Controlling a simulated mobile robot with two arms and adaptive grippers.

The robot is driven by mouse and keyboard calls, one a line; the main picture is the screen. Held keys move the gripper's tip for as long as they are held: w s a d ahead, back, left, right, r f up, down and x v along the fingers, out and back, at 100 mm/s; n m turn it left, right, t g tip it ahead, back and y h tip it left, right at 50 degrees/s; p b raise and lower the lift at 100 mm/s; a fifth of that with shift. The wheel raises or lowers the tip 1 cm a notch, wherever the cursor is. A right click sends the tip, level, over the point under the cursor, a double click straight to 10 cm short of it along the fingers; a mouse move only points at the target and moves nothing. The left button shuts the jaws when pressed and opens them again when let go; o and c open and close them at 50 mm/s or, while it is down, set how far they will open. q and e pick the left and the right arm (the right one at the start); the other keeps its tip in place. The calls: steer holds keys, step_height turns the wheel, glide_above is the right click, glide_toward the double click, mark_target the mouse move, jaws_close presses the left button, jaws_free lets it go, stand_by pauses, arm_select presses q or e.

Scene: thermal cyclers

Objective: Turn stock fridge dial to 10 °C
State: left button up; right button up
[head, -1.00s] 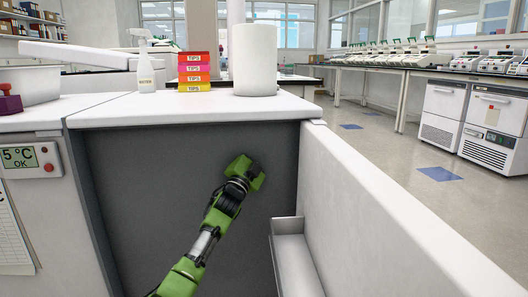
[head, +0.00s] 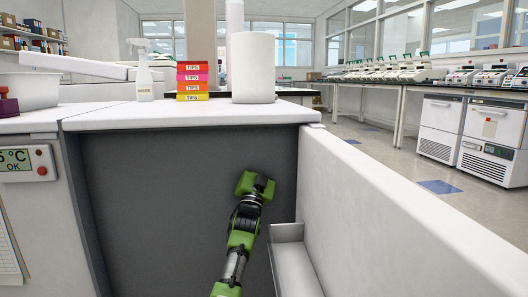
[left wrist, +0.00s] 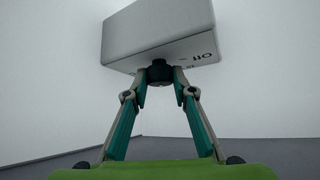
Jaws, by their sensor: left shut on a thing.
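In the left wrist view, a light grey box (left wrist: 155,32) has a small black dial (left wrist: 159,72) on its underside edge. Part of its printed scale shows, with an upside-down "Off" right of the dial; its other marks and the pointer are unclear. My left gripper (left wrist: 160,84) is shut on the dial, one finger on each side. In the head view, my left gripper (head: 255,187) is in front of a dark grey panel (head: 165,215). There its fingers and the dial are hidden. My right gripper is not in view.
A display (head: 16,161) at the left reads 5 °C OK. A white panel (head: 385,220) with a grey bin (head: 294,270) stands right of my arm. Tip boxes (head: 193,81), a spray bottle (head: 144,76) and a white cylinder (head: 253,70) stand on the counter above.

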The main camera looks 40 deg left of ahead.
arm_select(q)
steer(key=shift+f, duration=0.1)
steer(key=o, duration=1.1)
steer(key=v, duration=1.2)
steer(key=shift+s, duration=0.1)
